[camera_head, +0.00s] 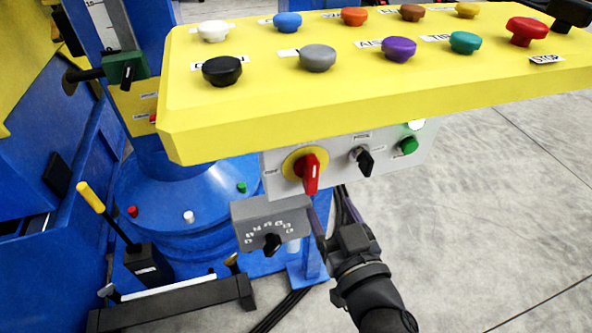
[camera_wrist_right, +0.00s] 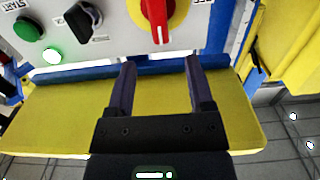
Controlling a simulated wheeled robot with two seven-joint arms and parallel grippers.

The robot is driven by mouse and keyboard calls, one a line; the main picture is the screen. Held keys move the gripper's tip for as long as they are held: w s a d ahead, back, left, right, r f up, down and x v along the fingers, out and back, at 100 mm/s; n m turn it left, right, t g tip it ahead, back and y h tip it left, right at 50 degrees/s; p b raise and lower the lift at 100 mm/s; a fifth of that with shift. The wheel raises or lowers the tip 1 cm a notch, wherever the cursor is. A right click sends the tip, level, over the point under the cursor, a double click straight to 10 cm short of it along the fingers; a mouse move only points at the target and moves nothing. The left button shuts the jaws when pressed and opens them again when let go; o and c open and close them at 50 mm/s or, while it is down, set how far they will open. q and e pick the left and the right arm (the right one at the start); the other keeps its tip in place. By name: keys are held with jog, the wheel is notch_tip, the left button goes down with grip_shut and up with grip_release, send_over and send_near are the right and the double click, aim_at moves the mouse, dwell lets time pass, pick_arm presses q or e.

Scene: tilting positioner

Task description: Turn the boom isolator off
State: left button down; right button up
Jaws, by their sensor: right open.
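A red rotary handle (camera_head: 311,174) on a round yellow plate (camera_head: 296,160) sits on the grey switch panel under the yellow console. It looks like the isolator, but its label is too small to read. The handle points down in the head view. In the right wrist view the red handle (camera_wrist_right: 157,22) lies just beyond the fingertips, roughly in line with the gap between them. My right gripper (camera_wrist_right: 160,64) is open and empty, and apart from the handle. In the head view my right gripper (camera_head: 318,222) is below the handle, partly hard to make out. My left gripper is not in view.
A black selector knob (camera_head: 362,160) and a green button (camera_head: 408,146) share the grey panel (camera_head: 385,172). The yellow console (camera_head: 300,118) with several coloured buttons overhangs it. A grey dial box (camera_head: 257,222) stands close left of my right gripper. Open floor (camera_head: 490,210) lies right.

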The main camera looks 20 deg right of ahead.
aim_at(314, 174)
jog(key=w+b, duration=0.1)
jog(key=w, duration=0.8)
jog(key=shift+w+a+r, duration=0.1)
jog(key=shift+w+r, duration=0.05)
jog(key=shift+w, duration=0.25)
jog(key=c, duration=0.6)
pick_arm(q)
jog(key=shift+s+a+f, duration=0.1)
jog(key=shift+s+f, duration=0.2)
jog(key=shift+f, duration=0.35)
pick_arm(e)
grip_shut()
